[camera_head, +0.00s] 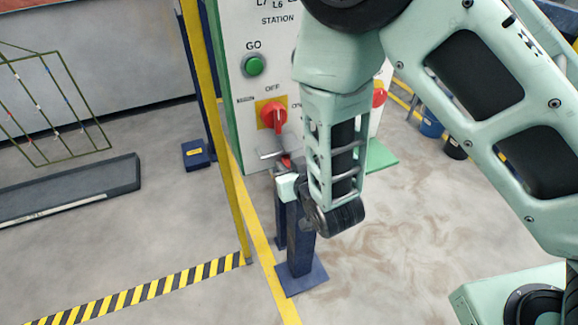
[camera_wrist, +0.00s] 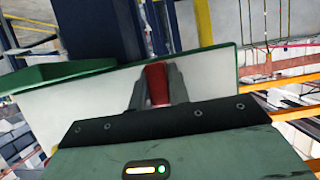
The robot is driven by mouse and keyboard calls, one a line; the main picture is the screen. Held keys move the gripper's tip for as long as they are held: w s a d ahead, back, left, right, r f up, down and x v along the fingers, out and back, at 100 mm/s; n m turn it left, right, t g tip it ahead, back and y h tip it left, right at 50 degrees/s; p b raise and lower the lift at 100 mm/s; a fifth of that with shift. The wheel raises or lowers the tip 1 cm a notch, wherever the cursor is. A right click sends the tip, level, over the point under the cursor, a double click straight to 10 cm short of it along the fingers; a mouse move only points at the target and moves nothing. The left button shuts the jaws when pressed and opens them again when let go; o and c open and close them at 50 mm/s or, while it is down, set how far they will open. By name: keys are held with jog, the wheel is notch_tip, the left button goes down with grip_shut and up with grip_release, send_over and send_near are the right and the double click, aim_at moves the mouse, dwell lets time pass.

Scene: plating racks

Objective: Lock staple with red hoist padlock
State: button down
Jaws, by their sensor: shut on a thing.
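The red padlock (camera_wrist: 158,84) is held between the two grey fingers of my gripper (camera_wrist: 158,92), in the middle of the wrist view. In the head view my gripper (camera_head: 286,168) is just in front of the station panel, below the red rotary switch (camera_head: 273,115) on its yellow plate. Only a small bit of the red padlock (camera_head: 286,161) shows there. A grey metal piece (camera_head: 270,154), perhaps the staple or its hasp, sticks out just below the switch. The padlock's shackle is hidden, and I cannot tell whether it touches the staple.
The pale station panel (camera_head: 238,75) carries a green GO button (camera_head: 254,66) and a red button (camera_head: 379,97) at right. A yellow post (camera_head: 225,160) stands close left of my gripper. A blue post (camera_head: 301,245) stands below. Open floor lies at the lower right.

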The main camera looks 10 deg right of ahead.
jog(key=shift+r+p, duration=0.5)
jog(key=shift+r, duration=0.4)
jog(key=shift+f+b, duration=0.35)
jog(key=shift+b, duration=0.05)
dwell(0.4)
jog(key=c, duration=1.3)
grip_release()
jog(key=shift+o, duration=0.2)
jog(key=p+v, duration=1.5)
jog(key=v, duration=0.2)
jog(key=shift+s+p, duration=0.2)
jog(key=shift+p, duration=0.1)
